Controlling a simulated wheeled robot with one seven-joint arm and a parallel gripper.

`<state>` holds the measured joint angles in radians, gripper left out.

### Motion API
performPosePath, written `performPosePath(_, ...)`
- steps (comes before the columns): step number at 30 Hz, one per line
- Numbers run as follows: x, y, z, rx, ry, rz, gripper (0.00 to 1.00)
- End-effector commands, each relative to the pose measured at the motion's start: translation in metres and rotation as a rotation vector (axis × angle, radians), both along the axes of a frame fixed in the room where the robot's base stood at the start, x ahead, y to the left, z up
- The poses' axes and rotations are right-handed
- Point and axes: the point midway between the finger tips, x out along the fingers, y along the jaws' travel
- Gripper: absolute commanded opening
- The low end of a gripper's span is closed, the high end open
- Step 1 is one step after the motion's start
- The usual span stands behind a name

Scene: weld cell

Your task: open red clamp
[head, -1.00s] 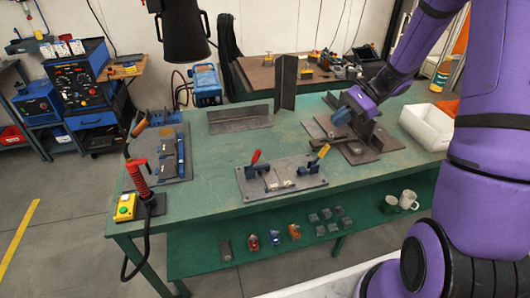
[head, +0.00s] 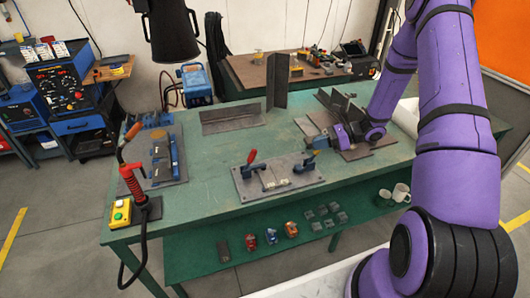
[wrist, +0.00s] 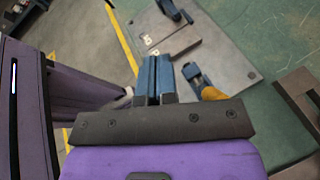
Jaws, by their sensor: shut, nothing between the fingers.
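The red clamp (head: 252,157) stands on the left of a grey fixture plate (head: 243,189) on the green table, its red handle upright and tilted. A yellow-handled clamp (wrist: 212,93) stands on the same plate's right side; in the head view my gripper mostly covers it. My gripper (head: 310,144) is at the plate's right back side, to the right of the red clamp and apart from it. In the wrist view its blue fingers (wrist: 154,80) are together and empty, beside the yellow clamp. A dark clamp body (wrist: 172,10) shows at the top there; its handle is not visible.
A torch stand with a red handle (head: 131,182) is at the table's left front. A dark tray with blue parts (head: 166,160) lies behind it. An angle piece (head: 230,118) and an upright plate (head: 277,90) stand at the back. The table between tray and fixture is clear.

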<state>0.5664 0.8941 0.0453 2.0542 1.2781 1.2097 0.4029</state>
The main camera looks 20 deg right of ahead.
Motion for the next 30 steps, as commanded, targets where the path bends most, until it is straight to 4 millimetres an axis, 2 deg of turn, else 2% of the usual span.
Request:
performPosePath(3, 0.006, 0.022, -0.009, 0.002, 0.002, 0.004, 0.0)
performPosePath(25, 0.046, 0.141, -0.058, 0.0, 0.001, 0.004, 0.0)
performPosePath(30, 0.057, 0.16, -0.048, -0.001, -0.001, 0.003, 0.0)
